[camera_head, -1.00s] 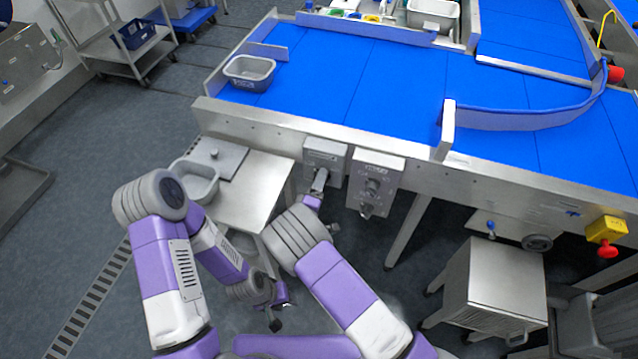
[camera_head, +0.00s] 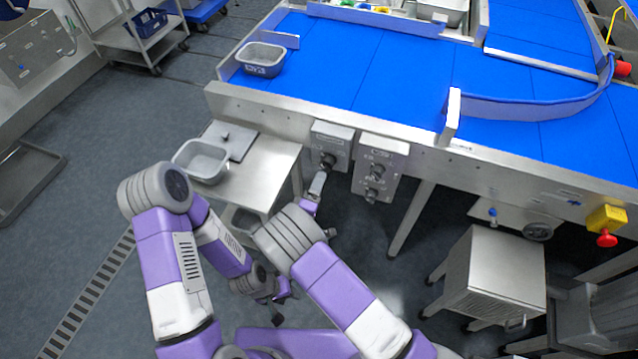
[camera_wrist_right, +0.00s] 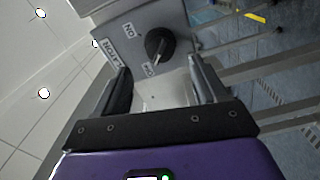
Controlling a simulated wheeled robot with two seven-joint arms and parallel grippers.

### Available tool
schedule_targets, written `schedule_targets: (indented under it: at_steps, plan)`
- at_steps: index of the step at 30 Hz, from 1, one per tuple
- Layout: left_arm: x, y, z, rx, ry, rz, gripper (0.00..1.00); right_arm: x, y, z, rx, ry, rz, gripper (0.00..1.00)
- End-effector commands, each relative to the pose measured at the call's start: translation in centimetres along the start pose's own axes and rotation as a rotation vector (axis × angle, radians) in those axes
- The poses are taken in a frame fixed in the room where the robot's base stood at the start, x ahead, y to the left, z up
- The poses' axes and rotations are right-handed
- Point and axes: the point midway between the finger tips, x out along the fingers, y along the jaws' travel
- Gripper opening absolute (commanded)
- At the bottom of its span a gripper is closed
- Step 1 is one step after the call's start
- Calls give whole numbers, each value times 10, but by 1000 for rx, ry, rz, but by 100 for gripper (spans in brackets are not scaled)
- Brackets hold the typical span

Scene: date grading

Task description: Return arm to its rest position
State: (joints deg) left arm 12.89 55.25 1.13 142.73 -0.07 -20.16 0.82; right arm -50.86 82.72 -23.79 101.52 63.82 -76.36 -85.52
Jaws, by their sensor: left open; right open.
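My right gripper (camera_head: 322,208) is partly hidden behind its own forearm, below the left control box (camera_head: 331,137) on the conveyor's front. In the right wrist view its two fingers (camera_wrist_right: 165,90) stand apart with nothing between them. Beyond them is the box with a black rotary knob (camera_wrist_right: 160,45) and "ON" labels. The knob (camera_head: 327,160) also shows in the head view, clear of the fingers. My left gripper (camera_head: 279,304) is low over the floor, beside the small steel table; it is open and appears empty.
A steel side table (camera_head: 252,188) holds a grey tub (camera_head: 201,162) close to my arms. A second control box (camera_head: 378,165) hangs to the right. The blue conveyor (camera_head: 400,75) carries a grey tub (camera_head: 262,60). A steel cabinet (camera_head: 493,278) stands at lower right.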

Motion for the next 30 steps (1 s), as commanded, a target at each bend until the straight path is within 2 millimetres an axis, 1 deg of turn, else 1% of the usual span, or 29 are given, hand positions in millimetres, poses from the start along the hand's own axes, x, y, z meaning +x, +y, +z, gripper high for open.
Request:
schedule_targets:
  at_steps: [11,13,14,17,20,21,23,25,26,27,29,30]
  plan:
    - [0,0,0,0,1,0,43,0,0,0,0,0,-1,72]
    - [0,0,0,0,1,0,43,2,-3,5,10,-5,-18,72]
    - [-1,0,0,0,1,0,43,4,-6,9,21,-10,-36,72]
    - [-4,2,0,0,0,0,43,10,-24,35,95,-41,-151,72]
    - [-8,3,0,0,0,0,43,10,-54,76,240,-110,-346,72]
    - [-10,4,0,0,1,0,43,4,-67,93,314,-150,-437,72]
    - [-12,5,0,0,0,0,43,-9,-84,118,429,-220,-573,72]
    - [-16,6,0,0,0,0,43,-30,-101,143,564,-315,-722,72]
    - [-17,6,0,0,0,0,43,-42,-106,152,623,-360,-783,72]
    - [-18,7,1,0,0,0,43,-57,-111,163,701,-423,-862,72]
    - [-21,8,1,0,0,0,43,-84,-115,177,814,-525,-975,72]
    - [-23,9,1,0,0,0,43,-102,-115,185,884,-596,-1045,72]
